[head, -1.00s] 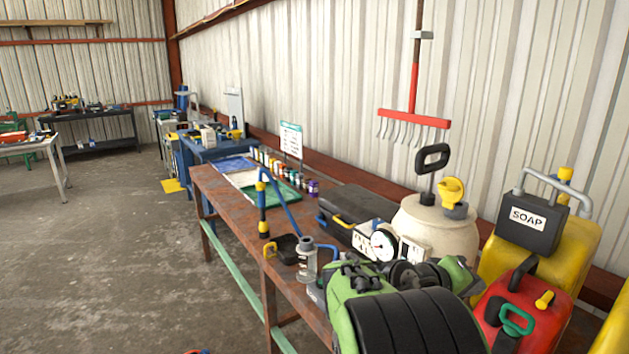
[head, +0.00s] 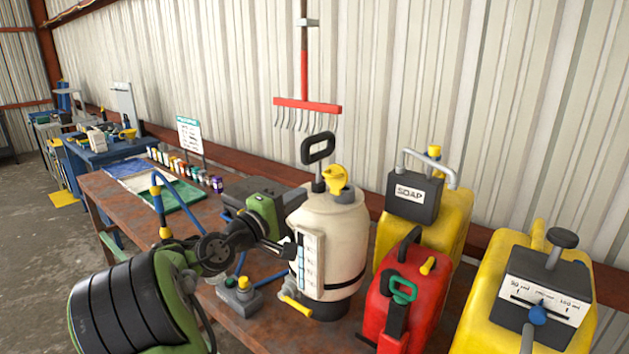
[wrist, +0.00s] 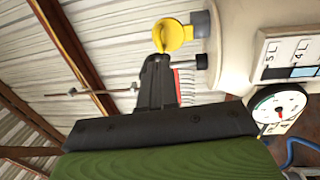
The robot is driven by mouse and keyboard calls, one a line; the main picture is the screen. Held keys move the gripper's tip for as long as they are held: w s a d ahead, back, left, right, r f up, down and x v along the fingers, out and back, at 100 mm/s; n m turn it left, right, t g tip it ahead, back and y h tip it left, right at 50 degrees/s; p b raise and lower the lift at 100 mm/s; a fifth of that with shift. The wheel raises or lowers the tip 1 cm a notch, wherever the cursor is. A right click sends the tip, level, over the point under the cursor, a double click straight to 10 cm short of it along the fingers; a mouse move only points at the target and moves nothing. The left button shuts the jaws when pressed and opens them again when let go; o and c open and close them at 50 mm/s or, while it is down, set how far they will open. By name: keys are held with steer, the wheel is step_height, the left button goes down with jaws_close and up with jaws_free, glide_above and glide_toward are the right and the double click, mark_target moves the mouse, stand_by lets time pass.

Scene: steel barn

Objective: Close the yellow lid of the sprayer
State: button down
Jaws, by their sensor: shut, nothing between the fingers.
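The sprayer (head: 330,222) is a cream tank with a black pump handle, standing on the rusty workbench. Its round yellow lid (head: 335,177) stands raised over a grey filler neck at the top right of the tank. The lid also shows in the wrist view (wrist: 172,36), at the top, beyond my fingers. My gripper (head: 290,249) is shut and empty, in front of the tank's left side and below the lid. It also shows in the wrist view (wrist: 168,62). I cannot tell whether it touches the tank.
Right of the sprayer stand a red can (head: 412,300), a yellow soap container (head: 450,225) and another yellow container (head: 570,340). A grey box with a yellow knob (head: 240,297) lies in front. A red rake (head: 306,104) hangs behind. The wrist view shows a gauge (wrist: 277,109) on the tank.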

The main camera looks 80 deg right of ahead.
mark_target(332, 178)
steer(key=p+x, duration=0.1)
steer(key=x, duration=0.6)
steer(key=shift+d, duration=0.2)
steer(key=shift+s+r, duration=0.15)
